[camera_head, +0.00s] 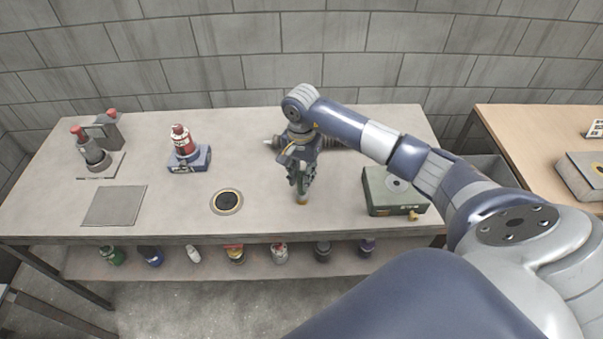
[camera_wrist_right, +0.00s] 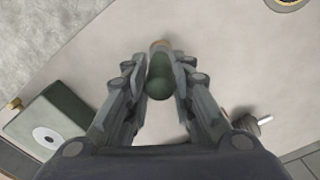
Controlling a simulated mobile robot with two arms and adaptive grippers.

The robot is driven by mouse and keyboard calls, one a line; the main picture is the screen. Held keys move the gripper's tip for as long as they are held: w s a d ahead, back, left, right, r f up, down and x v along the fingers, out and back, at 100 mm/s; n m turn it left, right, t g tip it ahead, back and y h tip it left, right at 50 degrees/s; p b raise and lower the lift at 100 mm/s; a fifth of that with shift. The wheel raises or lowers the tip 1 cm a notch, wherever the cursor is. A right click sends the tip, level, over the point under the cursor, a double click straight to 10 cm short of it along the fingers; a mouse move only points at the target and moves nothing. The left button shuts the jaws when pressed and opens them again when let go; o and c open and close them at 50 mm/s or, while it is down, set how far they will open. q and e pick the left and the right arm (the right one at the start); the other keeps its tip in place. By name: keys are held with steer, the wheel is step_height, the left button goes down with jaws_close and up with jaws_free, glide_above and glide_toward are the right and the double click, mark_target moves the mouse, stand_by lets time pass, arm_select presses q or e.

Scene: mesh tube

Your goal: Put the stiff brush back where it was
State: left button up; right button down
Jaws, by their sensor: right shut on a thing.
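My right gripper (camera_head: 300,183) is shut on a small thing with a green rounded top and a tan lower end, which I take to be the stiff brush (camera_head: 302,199). In the right wrist view the green top of the brush (camera_wrist_right: 158,80) sits between the two fingers of my right gripper (camera_wrist_right: 158,72). The brush is upright, at or just above the table top; I cannot tell if it touches. The fingers hide much of it. My left gripper is not in view.
A round ring with a dark centre (camera_head: 227,201) lies left of the gripper. A green box (camera_head: 391,192) stands to the right; it also shows in the right wrist view (camera_wrist_right: 45,122). A red-topped bottle on a blue base (camera_head: 187,155) and a grey plate (camera_head: 114,206) are further left. Several bottles fill the lower shelf.

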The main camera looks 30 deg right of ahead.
steer(key=shift+f, duration=0.15)
steer(key=c, duration=1.4)
jaws_free()
steer(key=shift+o, duration=0.2)
steer(key=shift+r, duration=0.3)
step_height(320, 180, up, 10)
steer(key=b, duration=0.3)
steer(key=shift+r+b, duration=0.15)
steer(key=shift+b, duration=0.2)
steer(key=shift+r, duration=0.75)
